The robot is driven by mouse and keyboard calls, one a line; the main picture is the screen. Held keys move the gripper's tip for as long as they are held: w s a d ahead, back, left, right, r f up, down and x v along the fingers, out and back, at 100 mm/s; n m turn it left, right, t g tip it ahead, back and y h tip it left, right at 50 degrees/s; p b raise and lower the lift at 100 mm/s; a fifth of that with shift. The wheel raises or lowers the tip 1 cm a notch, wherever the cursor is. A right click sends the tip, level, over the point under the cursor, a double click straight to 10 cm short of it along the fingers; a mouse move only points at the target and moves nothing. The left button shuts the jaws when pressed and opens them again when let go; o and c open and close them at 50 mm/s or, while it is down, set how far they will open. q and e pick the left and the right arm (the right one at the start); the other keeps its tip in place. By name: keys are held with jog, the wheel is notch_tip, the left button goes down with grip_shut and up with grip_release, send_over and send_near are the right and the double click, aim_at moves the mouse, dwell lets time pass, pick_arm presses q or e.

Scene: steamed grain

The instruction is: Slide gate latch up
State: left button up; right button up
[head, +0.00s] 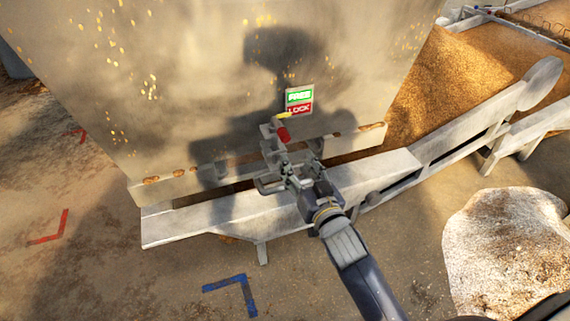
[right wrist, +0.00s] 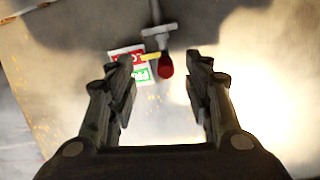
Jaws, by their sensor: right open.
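The gate latch has a red handle (head: 283,134) on a grey metal bracket, low on the front of a large pale metal bin (head: 200,80). A yellow pointer (head: 283,115) by the latch lies at the red LOCK half of a green and red sign (head: 299,101). My right gripper (head: 284,165) is open and empty, just below the red handle in the head view. In the right wrist view the red handle (right wrist: 165,64) shows between the two open fingers (right wrist: 162,82), and I cannot tell how far apart they are in depth. My left gripper does not show.
A pale metal frame (head: 400,165) runs below the bin, with brown grain (head: 425,95) at the right. A whitish sack or mound (head: 505,245) stands at the lower right. Blue (head: 230,282) and red (head: 52,230) corner marks lie on open floor at the left.

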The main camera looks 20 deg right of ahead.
aim_at(287, 139)
jog(key=w, duration=0.3)
jog(key=w+r+p, duration=0.1)
jog(key=w, duration=0.2)
jog(key=w+r, duration=0.1)
jog(key=w, duration=0.2)
jog(key=shift+w+a+p, duration=0.25)
jog(key=shift+a+p, duration=0.1)
jog(key=shift+w, duration=0.7)
grip_shut()
jog(key=shift+s, duration=0.1)
jog(key=shift+r+p, duration=0.25)
jog(key=shift+p, duration=0.05)
